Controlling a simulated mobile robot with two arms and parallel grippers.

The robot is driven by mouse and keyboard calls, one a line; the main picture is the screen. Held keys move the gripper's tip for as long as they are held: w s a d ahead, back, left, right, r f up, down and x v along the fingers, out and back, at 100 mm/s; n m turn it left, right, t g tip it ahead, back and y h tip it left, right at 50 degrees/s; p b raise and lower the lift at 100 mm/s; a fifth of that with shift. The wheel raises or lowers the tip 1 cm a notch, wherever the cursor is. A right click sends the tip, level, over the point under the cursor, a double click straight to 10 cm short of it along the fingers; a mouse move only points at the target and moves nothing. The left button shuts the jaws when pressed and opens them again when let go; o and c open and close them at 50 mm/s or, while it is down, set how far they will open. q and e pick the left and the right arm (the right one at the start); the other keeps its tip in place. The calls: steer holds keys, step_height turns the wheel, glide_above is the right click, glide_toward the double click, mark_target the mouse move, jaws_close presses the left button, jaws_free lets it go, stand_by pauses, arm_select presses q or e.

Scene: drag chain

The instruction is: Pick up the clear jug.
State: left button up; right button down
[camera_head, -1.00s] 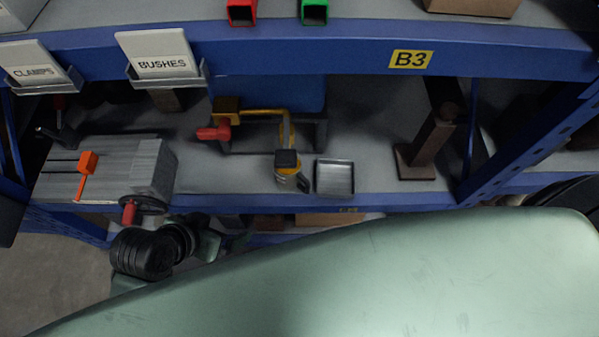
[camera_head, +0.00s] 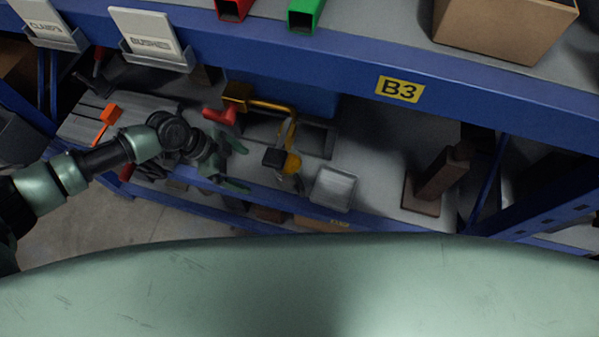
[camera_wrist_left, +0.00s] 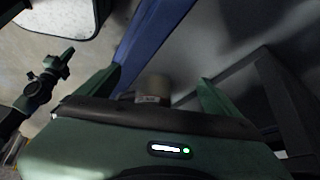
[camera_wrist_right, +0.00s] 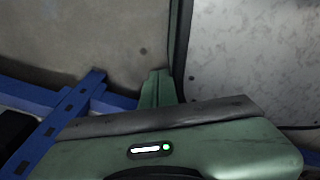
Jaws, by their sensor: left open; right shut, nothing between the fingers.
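A small jug-like vessel (camera_head: 292,164), amber with a dark top piece beside it, stands on the shelf near its front edge. I cannot tell clearly whether it is clear. My left gripper (camera_head: 238,166) is open and empty, to the left of this vessel and apart from it, over the shelf's front edge. In the left wrist view a pale cylinder with a label (camera_wrist_left: 153,88) shows beyond and between the open fingers (camera_wrist_left: 160,90); it may be the same vessel. My right gripper (camera_wrist_right: 157,88) is shut and empty, away from the shelf items, and out of the head view.
A grey open box (camera_head: 334,188) sits just right of the vessel. A yellow bent clamp (camera_head: 268,105) with a red part stands behind it. A grey vise (camera_head: 135,108) is at left, a brown bracket (camera_head: 440,180) at right. The blue upper beam (camera_head: 330,75) overhangs the shelf.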

arm_select(q)
steer(key=d, duration=0.2)
steer(key=d+p, duration=0.1)
steer(key=d, duration=0.3)
steer(key=shift+w+r, duration=0.1)
steer(key=shift+w, duration=0.15)
steer(key=p, duration=0.2)
glide_above(287, 164)
steer(key=s, duration=0.3)
steer(key=shift+s, duration=0.2)
steer(key=shift+d+f, duration=0.1)
steer(key=shift+f, duration=0.5)
steer(key=c, duration=1.9)
arm_select(e)
step_height(287, 164, up, 3)
steer(key=shift+a+f, duration=0.1)
steer(key=shift+a, duration=0.05)
